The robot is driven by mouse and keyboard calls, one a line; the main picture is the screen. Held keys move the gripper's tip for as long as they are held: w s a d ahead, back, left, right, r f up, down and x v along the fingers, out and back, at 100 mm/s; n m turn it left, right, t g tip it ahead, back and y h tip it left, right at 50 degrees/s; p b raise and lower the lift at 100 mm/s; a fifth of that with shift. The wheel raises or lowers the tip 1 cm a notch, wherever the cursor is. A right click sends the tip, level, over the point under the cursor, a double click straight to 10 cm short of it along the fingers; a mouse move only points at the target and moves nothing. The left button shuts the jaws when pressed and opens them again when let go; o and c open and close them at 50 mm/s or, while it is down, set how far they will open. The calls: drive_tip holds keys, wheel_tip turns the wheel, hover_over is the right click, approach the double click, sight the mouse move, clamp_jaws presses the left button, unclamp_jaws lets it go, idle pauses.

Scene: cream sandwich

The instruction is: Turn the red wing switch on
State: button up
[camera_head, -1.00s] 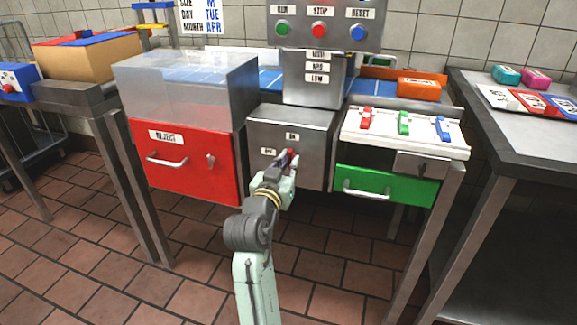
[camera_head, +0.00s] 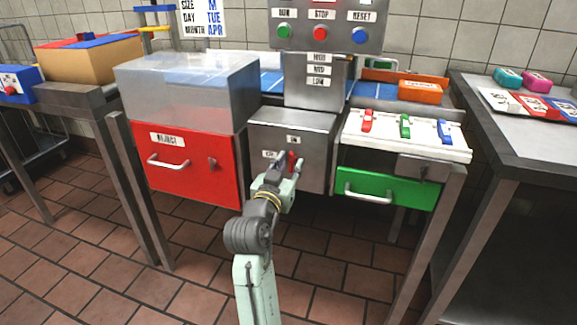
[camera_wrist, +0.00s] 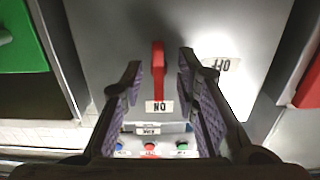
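The red wing switch (camera_head: 291,160) is on the front of the grey metal box (camera_head: 317,135), below the ON label (camera_head: 293,139). The OFF label (camera_head: 269,155) is to its left. In the wrist view, which is upside down, the red switch handle (camera_wrist: 158,70) stands upright in line with the ON label (camera_wrist: 159,107), its end close to it. My gripper (camera_head: 287,161) is in front of the box. In the wrist view my gripper (camera_wrist: 160,62) is open, with a finger on each side of the handle and visible gaps between.
A red reject drawer (camera_head: 190,165) is left of the box, and a green drawer (camera_head: 385,188) is to its right. Above the green drawer, a white panel (camera_head: 385,145) carries red, green and blue switches. A button panel (camera_head: 325,25) is above. Tiled floor lies in front.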

wheel_tip(320, 180, up, 10)
idle(0.5)
